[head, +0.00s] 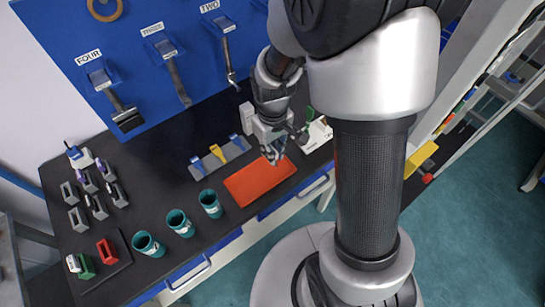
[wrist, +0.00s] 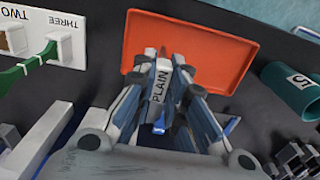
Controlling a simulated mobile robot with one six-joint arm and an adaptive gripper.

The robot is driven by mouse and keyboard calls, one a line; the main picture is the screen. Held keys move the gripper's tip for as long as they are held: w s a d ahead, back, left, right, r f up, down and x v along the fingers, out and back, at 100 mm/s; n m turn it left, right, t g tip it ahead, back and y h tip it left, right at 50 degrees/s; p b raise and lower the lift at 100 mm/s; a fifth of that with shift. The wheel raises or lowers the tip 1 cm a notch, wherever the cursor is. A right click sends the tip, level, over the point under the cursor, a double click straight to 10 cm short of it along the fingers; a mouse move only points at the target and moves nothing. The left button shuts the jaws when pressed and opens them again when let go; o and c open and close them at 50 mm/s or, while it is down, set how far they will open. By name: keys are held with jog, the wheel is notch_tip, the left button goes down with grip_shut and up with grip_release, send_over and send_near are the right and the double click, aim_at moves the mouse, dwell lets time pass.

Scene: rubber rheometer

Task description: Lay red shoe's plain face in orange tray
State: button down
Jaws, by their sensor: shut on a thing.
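The orange tray (head: 248,190) lies flat on the dark bench; it fills the upper middle of the wrist view (wrist: 225,40). My gripper (head: 273,155) is over the tray's upper right part in the head view. In the wrist view my gripper (wrist: 160,85) is shut on a narrow grey piece marked PLAIN (wrist: 158,85). Its far end overlaps the tray's near edge in that view; whether it touches the tray I cannot tell. A red slotted block (head: 107,252) stands at the bench's lower left.
Several teal cups (head: 179,223) stand left of the tray; one shows in the wrist view (wrist: 292,90). A grey rack (head: 218,158) with blue and yellow clips lies behind the tray. A white numbered block (head: 318,135) stands right of it. Grey holders stand far left.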

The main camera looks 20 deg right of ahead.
jog(key=shift+f+b, duration=0.5)
jog(key=shift+f, duration=1.2)
jog(key=shift+f, duration=0.2)
jog(key=c, duration=1.6)
grip_release()
jog(key=shift+c, duration=0.2)
